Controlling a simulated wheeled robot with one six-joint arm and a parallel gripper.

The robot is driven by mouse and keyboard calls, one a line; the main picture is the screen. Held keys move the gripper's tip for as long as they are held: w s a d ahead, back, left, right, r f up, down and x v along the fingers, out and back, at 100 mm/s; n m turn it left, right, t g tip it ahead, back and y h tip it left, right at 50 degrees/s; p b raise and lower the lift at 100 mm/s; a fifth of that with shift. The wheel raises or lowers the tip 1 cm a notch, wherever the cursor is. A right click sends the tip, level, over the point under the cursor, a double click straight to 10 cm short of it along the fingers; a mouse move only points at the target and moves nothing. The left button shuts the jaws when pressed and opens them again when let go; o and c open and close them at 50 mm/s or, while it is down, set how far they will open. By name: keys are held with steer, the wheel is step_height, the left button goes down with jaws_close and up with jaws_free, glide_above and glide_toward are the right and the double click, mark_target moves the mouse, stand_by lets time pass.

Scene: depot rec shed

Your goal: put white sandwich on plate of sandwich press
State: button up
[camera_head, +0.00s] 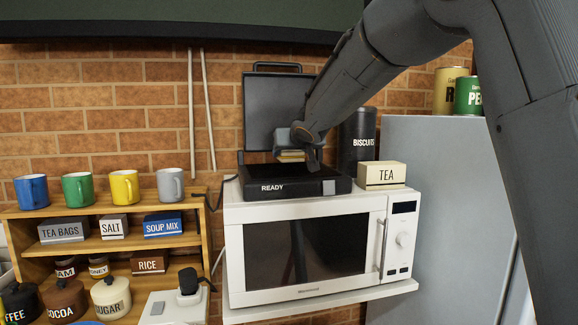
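The sandwich press (296,188) stands on the microwave with its dark lid (266,105) raised at the back and "READY" on its front. My gripper (300,152) reaches in from the upper right, low over the press's lower plate. The white sandwich (290,156), a small pale layered piece, is at my fingers, which look shut on it. It appears just above the plate; the front rim and fingers hide whether it touches. Most of the plate's surface is hidden.
A TEA box (382,174) and a BISCUITS tin (357,140) stand right of the press on the white microwave (310,250). A wooden shelf (110,218) with mugs, boxes and jars is at left. A grey cabinet (430,200) bearing tins is at right.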

steer(key=shift+f+b, duration=1.2)
steer(key=shift+f, duration=0.1)
steer(key=shift+f, duration=0.1)
steer(key=o, duration=0.8)
steer(key=shift+r, duration=0.2)
steer(key=p+v, duration=0.2)
steer(key=v, duration=0.9)
steer(key=shift+s+d+r, duration=0.1)
steer(key=shift+s, duration=0.35)
